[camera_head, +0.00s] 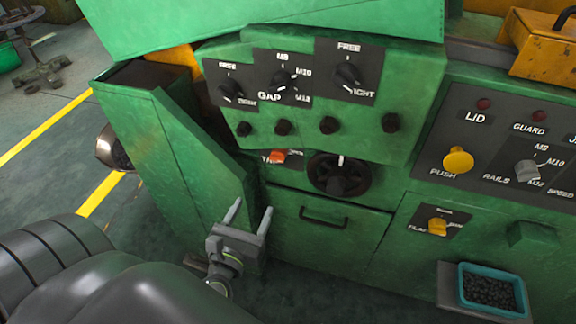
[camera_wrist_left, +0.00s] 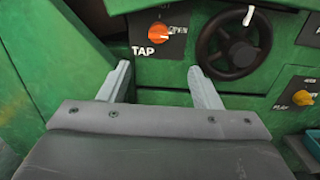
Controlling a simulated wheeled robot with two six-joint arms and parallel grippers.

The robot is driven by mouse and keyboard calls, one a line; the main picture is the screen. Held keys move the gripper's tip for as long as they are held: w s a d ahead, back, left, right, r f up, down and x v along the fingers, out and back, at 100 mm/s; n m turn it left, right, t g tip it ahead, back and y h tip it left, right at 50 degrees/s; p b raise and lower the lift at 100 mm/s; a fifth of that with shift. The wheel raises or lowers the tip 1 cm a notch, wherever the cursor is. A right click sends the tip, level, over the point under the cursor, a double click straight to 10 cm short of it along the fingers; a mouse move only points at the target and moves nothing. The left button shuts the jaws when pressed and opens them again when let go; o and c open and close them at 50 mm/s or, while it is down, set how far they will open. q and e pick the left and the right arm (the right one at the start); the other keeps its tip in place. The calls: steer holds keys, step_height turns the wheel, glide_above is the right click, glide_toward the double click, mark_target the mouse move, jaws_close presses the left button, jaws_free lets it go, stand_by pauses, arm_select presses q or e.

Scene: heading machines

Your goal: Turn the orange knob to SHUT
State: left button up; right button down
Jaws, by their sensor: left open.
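The orange knob (camera_head: 277,156) sits on a small dark plate low on the green machine, left of a black handwheel. In the left wrist view the orange knob (camera_wrist_left: 159,34) has "TAP" under it and "OPEN" to its right, with its white mark toward OPEN. The word SHUT cannot be read there. My left gripper (camera_head: 250,212) is open and empty, below and left of the knob and apart from it. In the left wrist view its two fingers (camera_wrist_left: 160,80) point toward the panel, with the knob above the gap. My right gripper is not in view.
The black handwheel (camera_head: 340,174) stands out close right of the knob. A slanted green housing (camera_head: 165,150) rises to the left. A drawer handle (camera_head: 323,217) is below. Other dials fill the upper panel (camera_head: 310,75). A blue bin (camera_head: 490,290) of dark pieces stands at lower right.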

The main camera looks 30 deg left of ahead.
arm_select(q)
steer(key=p, duration=0.3)
glide_toward(276, 159)
steer(key=p+x, duration=0.4)
steer(key=x, duration=0.4)
steer(key=shift+w, duration=0.15)
steer(key=shift+x, duration=0.75)
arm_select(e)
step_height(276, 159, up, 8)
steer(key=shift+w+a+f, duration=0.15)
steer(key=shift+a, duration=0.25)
arm_select(q)
steer(key=c, duration=1)
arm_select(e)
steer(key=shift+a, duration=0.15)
